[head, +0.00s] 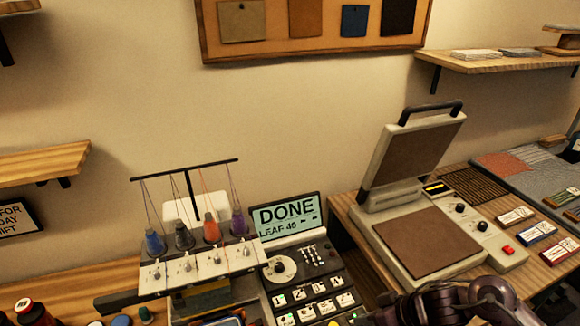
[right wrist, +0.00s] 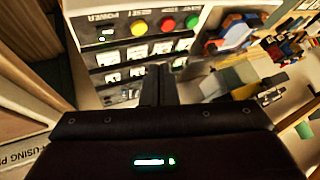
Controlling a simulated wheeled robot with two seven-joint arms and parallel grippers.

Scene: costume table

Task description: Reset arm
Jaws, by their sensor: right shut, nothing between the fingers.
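My right arm (head: 450,304) shows at the bottom right of the head view, dark and partly cut off by the lower edge. It is in front of the wooden table and right of the embroidery machine's keypad. In the right wrist view my right gripper (right wrist: 158,82) has its two dark fingers together with nothing between them. The fingers point toward the machine's button panel (right wrist: 143,52); I cannot tell whether they touch it. The embroidery machine (head: 200,268) has several thread spools on top, and its screen (head: 287,216) reads DONE. My left gripper is not in view.
An open heat press (head: 362,222) stands on the right table with its lid raised. Small labelled blocks (head: 534,233) lie right of it. Shelves (head: 480,64) and a pinboard (head: 325,54) with swatches are on the wall. The space above the machine is free.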

